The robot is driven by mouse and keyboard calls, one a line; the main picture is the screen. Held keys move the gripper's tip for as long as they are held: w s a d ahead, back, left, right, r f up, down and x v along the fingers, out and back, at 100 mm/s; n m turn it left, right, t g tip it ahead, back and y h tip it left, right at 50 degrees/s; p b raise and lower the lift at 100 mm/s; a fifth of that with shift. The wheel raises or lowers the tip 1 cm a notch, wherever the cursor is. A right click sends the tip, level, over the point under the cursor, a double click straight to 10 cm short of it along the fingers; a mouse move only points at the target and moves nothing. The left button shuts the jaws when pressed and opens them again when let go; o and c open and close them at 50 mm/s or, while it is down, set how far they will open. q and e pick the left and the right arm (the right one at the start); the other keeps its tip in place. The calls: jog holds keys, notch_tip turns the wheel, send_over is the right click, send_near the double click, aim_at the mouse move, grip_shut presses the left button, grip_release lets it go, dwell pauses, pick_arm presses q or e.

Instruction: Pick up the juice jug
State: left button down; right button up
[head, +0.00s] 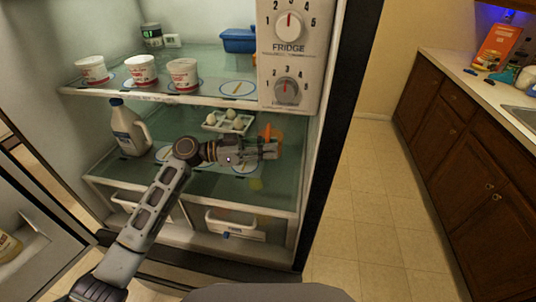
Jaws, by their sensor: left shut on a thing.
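The juice jug (267,132) is an orange, partly see-through thing inside the open fridge, on the right side of the middle shelf. My left gripper (270,150) reaches in from the left and is shut on it. The gripper hides most of the jug, so I cannot tell whether its base touches the shelf. My right gripper is not in view.
A white jug with a dark cap (127,130) stands left on the same middle shelf (190,190). An egg tray (212,127) sits behind my gripper. Several cups (141,70) and a blue container (238,41) are above. The dial panel (294,60) hangs close on the upper right.

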pick_arm(q)
jog(key=shift+r, duration=1.55)
jog(key=shift+a+b, duration=0.55)
jog(key=shift+a, duration=0.9)
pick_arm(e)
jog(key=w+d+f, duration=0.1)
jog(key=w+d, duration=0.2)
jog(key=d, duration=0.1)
pick_arm(q)
jog(key=b, duration=0.1)
send_near(268, 139)
jog(key=shift+w, duration=1.75)
jog(key=w+a+b, duration=0.1)
jog(key=a+b, duration=0.1)
jog(key=a, duration=0.7)
jog(key=shift+w+f, duration=0.35)
jog(key=shift+f, duration=0.05)
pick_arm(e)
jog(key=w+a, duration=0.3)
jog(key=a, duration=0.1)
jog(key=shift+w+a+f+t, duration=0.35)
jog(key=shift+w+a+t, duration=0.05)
